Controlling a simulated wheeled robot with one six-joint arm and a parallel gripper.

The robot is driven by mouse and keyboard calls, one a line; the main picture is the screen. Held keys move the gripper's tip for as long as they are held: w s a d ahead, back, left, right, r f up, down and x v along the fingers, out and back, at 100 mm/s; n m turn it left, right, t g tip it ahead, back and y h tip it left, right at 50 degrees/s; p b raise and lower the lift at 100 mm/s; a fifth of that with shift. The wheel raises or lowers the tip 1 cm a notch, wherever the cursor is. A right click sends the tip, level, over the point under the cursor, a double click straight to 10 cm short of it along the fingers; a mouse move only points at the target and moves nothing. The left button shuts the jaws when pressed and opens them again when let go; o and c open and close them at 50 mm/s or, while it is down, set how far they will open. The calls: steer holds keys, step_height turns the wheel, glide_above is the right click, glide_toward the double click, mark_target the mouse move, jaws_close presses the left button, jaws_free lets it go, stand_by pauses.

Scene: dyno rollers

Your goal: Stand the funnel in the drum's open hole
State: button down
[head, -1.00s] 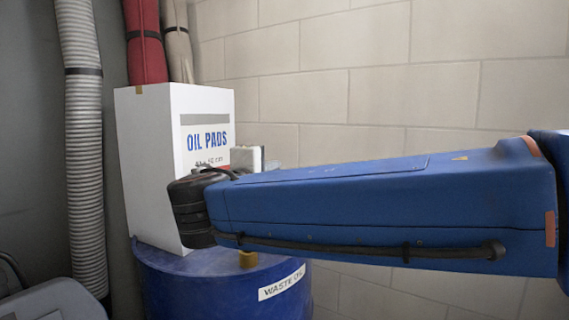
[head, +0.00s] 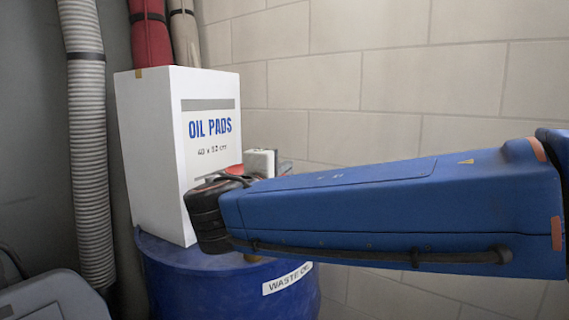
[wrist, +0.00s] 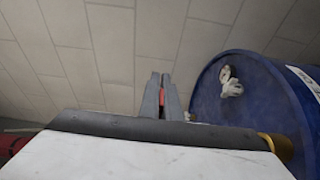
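The blue drum (head: 180,285), marked WASTE OIL, stands low in the head view. Its top (wrist: 215,105) shows tilted at the right in the wrist view, and I cannot make out an open hole on it. My gripper (wrist: 161,85) shows two grey fingers close together, with a small red strip between them. In the head view my gripper (head: 284,167) is mostly hidden behind my blue arm, above the drum. I cannot tell whether the red strip is a held thing. I cannot make out a funnel.
A tall white OIL PADS box (head: 155,150) stands on the drum's left side, close to my wrist. A crumpled white rag (wrist: 230,82) lies on the drum top. A grey ribbed hose (head: 88,150) hangs at the left. A block wall (head: 400,70) is behind.

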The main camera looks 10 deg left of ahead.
step_height(320, 180, down, 8)
steer(key=shift+f, duration=0.2)
stand_by(1.1)
steer(key=c, duration=1.9)
jaws_free()
steer(key=shift+s, duration=0.1)
